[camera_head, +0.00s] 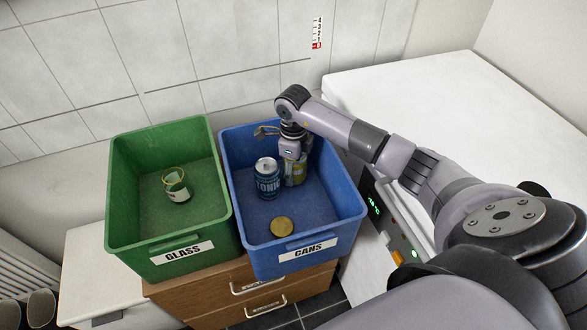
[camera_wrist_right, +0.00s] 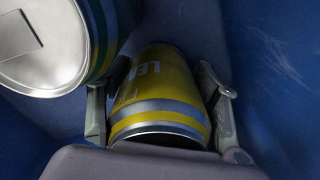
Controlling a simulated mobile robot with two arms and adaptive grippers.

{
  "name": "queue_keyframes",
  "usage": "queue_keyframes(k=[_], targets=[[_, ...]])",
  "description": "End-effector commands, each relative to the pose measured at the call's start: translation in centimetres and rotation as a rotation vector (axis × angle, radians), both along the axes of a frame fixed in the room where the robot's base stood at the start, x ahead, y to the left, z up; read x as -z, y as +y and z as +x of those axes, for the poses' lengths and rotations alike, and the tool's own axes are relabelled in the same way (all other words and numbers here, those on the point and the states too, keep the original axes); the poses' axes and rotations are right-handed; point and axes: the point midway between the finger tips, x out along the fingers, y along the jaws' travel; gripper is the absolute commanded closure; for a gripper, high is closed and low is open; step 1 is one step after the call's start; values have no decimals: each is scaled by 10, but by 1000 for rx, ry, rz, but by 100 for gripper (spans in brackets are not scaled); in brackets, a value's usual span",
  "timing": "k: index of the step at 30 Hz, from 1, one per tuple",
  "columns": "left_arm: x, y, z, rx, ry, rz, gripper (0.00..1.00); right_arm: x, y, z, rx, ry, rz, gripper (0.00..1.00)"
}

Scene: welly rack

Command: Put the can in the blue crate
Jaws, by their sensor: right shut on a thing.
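The yellow can (camera_head: 297,174) with silver bands is inside the blue crate (camera_head: 292,259), which bears a "CANS" label. My right gripper (camera_head: 293,156) reaches down into the crate from above. In the right wrist view the yellow can (camera_wrist_right: 160,88) sits between the two fingers of my right gripper (camera_wrist_right: 160,115), which is shut on it. I cannot tell whether the can's base touches the crate floor. My left gripper is not in view.
A dark tonic can (camera_head: 266,180) stands in the blue crate just left of the yellow can. A round gold thing (camera_head: 281,227) lies near the crate's front. A green "GLASS" crate (camera_head: 127,228) with a jar (camera_head: 177,187) stands at left. A white appliance (camera_head: 430,100) stands at right.

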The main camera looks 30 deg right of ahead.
Motion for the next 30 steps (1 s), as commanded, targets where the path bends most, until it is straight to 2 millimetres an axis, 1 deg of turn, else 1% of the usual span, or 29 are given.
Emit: queue_keyframes(k=[2,8,11,12,21,22,30], targets=[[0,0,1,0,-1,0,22,5,1,0,-1,-2,1,61],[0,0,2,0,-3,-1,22,5,0,1,-1,-2,0,61],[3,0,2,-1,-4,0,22,8,0,0,-1,-2,0,61],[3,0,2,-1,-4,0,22,9,0,0,-1,-1,0,42],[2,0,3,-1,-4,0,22,8,0,0,-1,-1,0,22],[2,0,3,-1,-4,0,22,8,0,0,-1,-1,0,20],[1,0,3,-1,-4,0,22,7,0,0,-1,-1,1,20]])
